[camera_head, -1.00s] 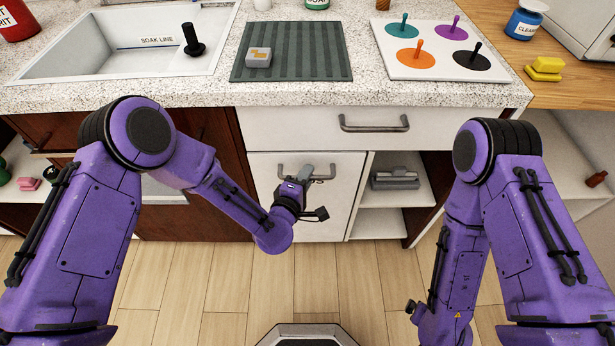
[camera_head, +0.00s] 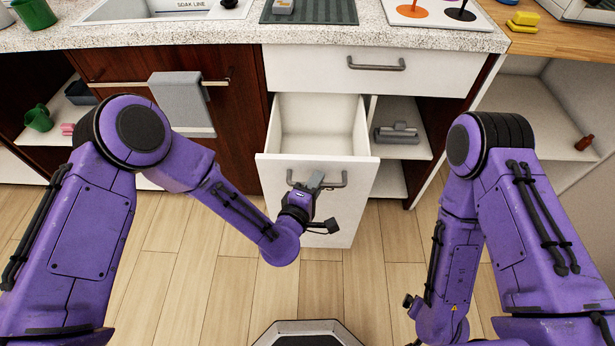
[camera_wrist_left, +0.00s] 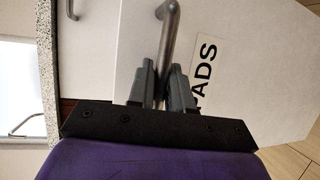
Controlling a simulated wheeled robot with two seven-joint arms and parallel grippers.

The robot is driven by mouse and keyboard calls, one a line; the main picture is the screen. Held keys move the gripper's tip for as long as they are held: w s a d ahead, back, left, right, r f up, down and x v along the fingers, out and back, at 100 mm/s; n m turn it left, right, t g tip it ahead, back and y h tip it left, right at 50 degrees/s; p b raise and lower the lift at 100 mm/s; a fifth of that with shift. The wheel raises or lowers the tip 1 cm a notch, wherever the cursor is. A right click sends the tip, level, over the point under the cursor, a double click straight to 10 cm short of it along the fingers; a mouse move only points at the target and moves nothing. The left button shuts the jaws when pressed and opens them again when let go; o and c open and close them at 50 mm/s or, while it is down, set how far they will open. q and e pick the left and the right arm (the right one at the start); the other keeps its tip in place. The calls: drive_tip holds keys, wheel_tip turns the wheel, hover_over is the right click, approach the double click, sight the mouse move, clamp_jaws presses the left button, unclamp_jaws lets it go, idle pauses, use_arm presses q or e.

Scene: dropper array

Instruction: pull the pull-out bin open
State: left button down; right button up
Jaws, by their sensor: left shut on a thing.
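The white pull-out bin (camera_head: 362,212) stands well out from the cabinet below the upper drawer, and I can see into its empty-looking inside. Its grey bar handle (camera_head: 333,180) is on the front panel. My left gripper (camera_head: 315,182) is shut on this handle. In the left wrist view the two grey fingers (camera_wrist_left: 161,86) close around the handle bar (camera_wrist_left: 172,32), beside a label on the front reading "PADS" (camera_wrist_left: 205,72). My right arm is at the right in the head view, bent downward; its gripper is not visible.
A closed white drawer (camera_head: 420,79) with its own handle is above the bin. Open shelves with a grey object (camera_head: 397,133) are to the right. A grey towel (camera_head: 182,103) hangs on a dark door to the left. Wood floor (camera_head: 375,270) in front is clear.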

use_arm(q)
drive_tip(key=shift+s+a, duration=0.1)
drive_tip(key=shift+s, duration=0.4)
drive_tip(key=c, duration=1.4)
unclamp_jaws()
drive_tip(key=v, duration=1)
drive_tip(key=shift+s, duration=0.3)
